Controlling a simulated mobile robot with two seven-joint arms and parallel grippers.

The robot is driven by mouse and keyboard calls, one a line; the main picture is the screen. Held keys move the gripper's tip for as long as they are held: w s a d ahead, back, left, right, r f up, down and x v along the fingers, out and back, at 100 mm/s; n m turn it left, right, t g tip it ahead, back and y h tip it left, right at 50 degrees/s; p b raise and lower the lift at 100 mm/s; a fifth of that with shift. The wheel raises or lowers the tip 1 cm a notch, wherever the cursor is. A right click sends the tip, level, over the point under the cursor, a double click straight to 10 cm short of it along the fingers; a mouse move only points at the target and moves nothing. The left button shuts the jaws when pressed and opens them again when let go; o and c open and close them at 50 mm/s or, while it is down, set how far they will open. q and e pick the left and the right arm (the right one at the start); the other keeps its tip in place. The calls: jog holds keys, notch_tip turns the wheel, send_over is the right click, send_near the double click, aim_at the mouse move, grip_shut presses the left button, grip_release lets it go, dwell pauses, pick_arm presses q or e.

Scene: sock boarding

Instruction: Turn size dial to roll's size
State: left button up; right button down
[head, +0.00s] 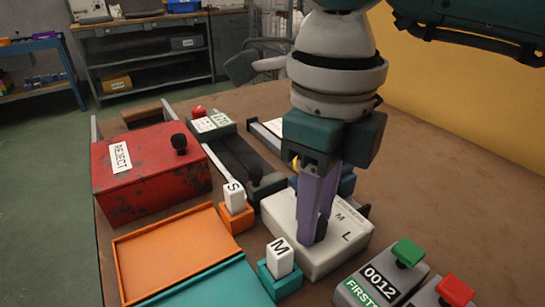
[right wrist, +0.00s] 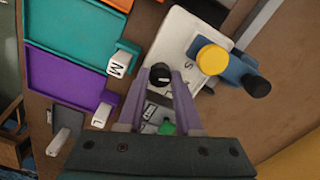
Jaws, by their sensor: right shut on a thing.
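The size dial is a small black knob (head: 321,231) on a white box (head: 285,215) marked M and L in the head view. An S shows on the same white box (right wrist: 172,40) in the right wrist view. My right gripper (head: 319,222) points down over the box, its two purple fingers shut on the knob. In the right wrist view the knob (right wrist: 160,75) sits between the fingertips of the gripper (right wrist: 163,82). The fingers hide part of the dial, and I cannot tell which letter it points to. I cannot make out a roll. My left gripper is not in view.
A red REJECT box (head: 150,175) stands at left. An orange tray (head: 175,255) and teal tray (head: 220,287) lie in front, with S (head: 235,197) and M (head: 280,258) blocks. Green (head: 408,252) and red (head: 455,290) buttons stand at front right. A yellow disc (right wrist: 212,60) is beside the box.

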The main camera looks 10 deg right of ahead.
jog(key=shift+n+b, duration=1.35)
jog(key=shift+n, duration=0.95)
jog(key=c, duration=0.6)
grip_release()
jog(key=shift+r, duration=0.15)
notch_tip(320, 180, up, 10)
jog(key=shift+f+p, duration=0.15)
jog(key=shift+p, duration=0.3)
